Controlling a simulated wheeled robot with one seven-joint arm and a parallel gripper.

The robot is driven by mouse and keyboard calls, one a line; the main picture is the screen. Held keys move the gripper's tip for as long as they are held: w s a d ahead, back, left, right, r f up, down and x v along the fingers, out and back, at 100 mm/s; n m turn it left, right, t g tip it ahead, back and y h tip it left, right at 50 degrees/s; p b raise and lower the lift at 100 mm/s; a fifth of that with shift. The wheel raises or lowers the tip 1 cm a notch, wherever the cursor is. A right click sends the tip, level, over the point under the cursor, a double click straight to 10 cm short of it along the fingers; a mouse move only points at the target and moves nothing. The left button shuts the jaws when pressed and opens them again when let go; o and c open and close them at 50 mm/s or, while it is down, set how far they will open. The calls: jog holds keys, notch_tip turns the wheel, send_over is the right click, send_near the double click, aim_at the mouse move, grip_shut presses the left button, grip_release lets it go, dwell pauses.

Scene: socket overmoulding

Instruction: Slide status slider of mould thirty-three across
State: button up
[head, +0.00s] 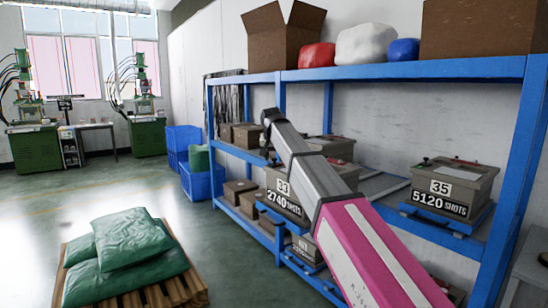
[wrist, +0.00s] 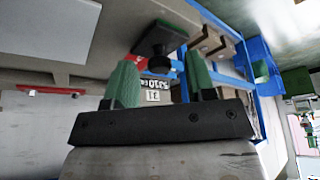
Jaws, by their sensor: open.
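Mould thirty-three (head: 283,196) sits on the middle shelf in the head view, its label reading 33 and 2740 shots. My arm covers its right side and much of its top, so its status slider cannot be made out there. In the wrist view my gripper (wrist: 160,66) is open, with two green fingers apart. Between them, an upside-down number label (wrist: 154,90) shows, too blurred to read surely. A black knob-like part (wrist: 163,66) and a black block with a green top (wrist: 160,38) lie beyond the fingertips. I cannot tell whether the fingers touch anything.
The blue rack (head: 400,72) has uprights and shelf edges close around my arm. Mould thirty-five (head: 455,183) stands to the right on the same level. A red bar (wrist: 55,89) shows left of the fingers. Green sacks (head: 128,240) lie on a pallet; the floor beyond is clear.

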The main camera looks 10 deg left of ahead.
grip_shut()
jog(key=shift+w+d, duration=1.8)
jog(key=shift+w, duration=0.3)
grip_release()
jog(key=shift+r, duration=0.1)
jog(key=v, duration=1)
jog(key=shift+r, duration=0.35)
jog(key=shift+s, duration=0.25)
